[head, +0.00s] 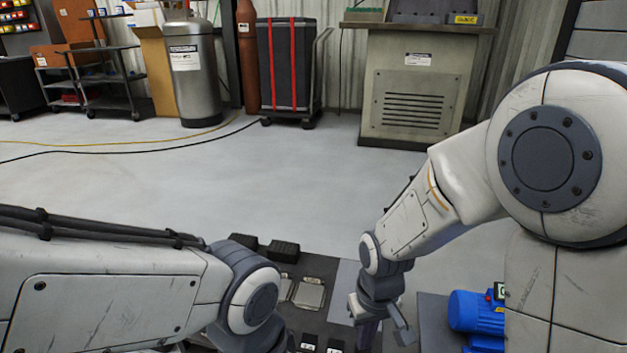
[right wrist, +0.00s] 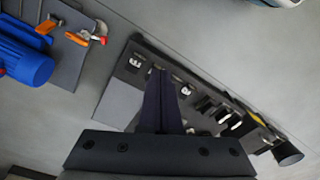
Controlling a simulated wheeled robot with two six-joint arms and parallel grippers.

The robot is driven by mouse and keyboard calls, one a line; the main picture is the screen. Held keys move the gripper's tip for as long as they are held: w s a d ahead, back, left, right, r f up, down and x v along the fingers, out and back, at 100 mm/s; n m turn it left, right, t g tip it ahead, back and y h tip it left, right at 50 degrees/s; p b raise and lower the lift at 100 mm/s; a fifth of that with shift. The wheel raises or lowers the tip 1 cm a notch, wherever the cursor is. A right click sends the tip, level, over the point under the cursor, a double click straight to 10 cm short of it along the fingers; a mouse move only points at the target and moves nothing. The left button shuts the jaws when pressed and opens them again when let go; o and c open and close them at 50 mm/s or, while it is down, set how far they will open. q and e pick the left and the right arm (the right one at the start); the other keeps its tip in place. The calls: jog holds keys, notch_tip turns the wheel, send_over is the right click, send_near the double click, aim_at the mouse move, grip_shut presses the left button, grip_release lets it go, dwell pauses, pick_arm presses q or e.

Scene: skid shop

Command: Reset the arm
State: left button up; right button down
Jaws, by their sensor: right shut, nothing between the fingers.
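My right arm reaches down from the right in the head view. My right gripper (head: 368,338) points down at its end, over the right side of a dark panel (head: 318,268). In the right wrist view the dark fingers (right wrist: 160,78) lie together, with nothing between them, in front of the panel. My left arm comes in from the left and bends down at a grey joint. The left gripper is out of view.
A blue motor (head: 474,312) sits on a grey plate at the lower right; it also shows in the right wrist view (right wrist: 22,55). A grey cabinet (head: 415,90), a black wheeled case (head: 288,65) and a steel tank (head: 190,75) stand at the back. Cables cross the open floor.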

jog(key=s+a+r+n+p, duration=0.2)
jog(key=s+a+r, duration=0.1)
jog(key=s+r, duration=0.4)
jog(key=s+a+r+n+p, duration=0.2)
jog(key=s+r+p, duration=0.1)
jog(key=s+r, duration=0.45)
pick_arm(q)
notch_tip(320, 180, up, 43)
jog(key=p, duration=3.6)
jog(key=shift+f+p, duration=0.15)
jog(key=shift+p, duration=0.15)
pick_arm(e)
notch_tip(320, 180, up, 37)
jog(key=shift+w+y, duration=0.25)
jog(key=shift+y, duration=0.05)
